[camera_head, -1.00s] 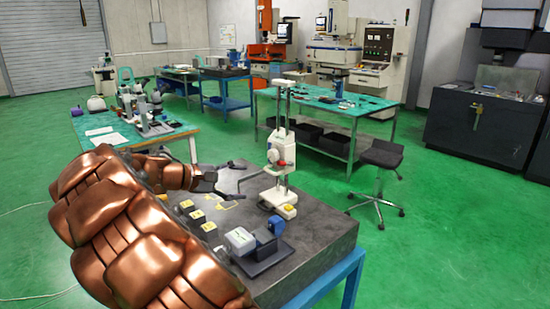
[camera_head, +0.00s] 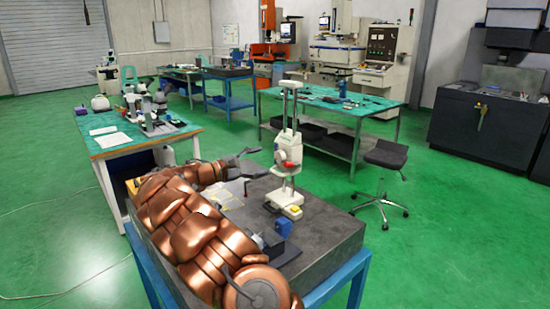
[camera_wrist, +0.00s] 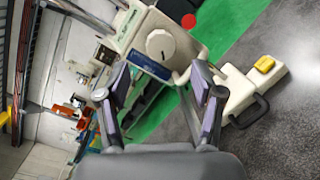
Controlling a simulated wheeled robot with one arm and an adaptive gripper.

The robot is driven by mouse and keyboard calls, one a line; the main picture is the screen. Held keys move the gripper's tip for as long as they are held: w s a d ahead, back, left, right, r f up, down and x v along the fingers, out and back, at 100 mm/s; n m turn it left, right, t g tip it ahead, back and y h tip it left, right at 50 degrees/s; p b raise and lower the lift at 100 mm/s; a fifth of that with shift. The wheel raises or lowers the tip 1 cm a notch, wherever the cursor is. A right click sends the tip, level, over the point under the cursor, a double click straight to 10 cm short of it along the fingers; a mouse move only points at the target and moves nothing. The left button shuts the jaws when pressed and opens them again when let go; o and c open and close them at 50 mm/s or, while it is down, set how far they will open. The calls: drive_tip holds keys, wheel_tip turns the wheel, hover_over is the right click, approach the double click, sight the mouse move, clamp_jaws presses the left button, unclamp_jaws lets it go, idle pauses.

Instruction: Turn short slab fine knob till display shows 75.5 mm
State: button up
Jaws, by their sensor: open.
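A white height gauge (camera_head: 289,160) stands upright on the dark granite slab (camera_head: 325,226). The wrist view shows its tilted-looking head (camera_wrist: 150,25) with a round pale knob (camera_wrist: 160,45), a red knob (camera_wrist: 189,20) and a blue strip (camera_wrist: 150,64) below the pale knob. I cannot tell for sure which is the fine knob. No display reading is legible. My gripper (camera_head: 260,162) is open and empty, left of the gauge's head. In the wrist view my gripper's (camera_wrist: 161,68) fingers are spread either side of the pale knob's direction, apart from it.
The gauge's base (camera_wrist: 235,95) carries a yellow piece (camera_wrist: 264,64). A blue object (camera_head: 284,228) sits on the slab near my arm, which hides much of the slab's left side. A stool (camera_head: 384,175) stands right of the slab; the floor there is open.

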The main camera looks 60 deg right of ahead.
sight(278, 157)
drive_tip(key=shift+p+x, duration=0.75)
drive_tip(key=shift+x, duration=2.3)
drive_tip(key=shift+c, duration=0.4)
drive_tip(key=c, duration=1.1)
drive_tip(key=shift+n+p, duration=0.4)
drive_tip(key=shift+n, duration=0.4)
drive_tip(key=o, duration=1.2)
drive_tip(key=v, duration=1.2)
drive_tip(key=shift+f, duration=0.2)
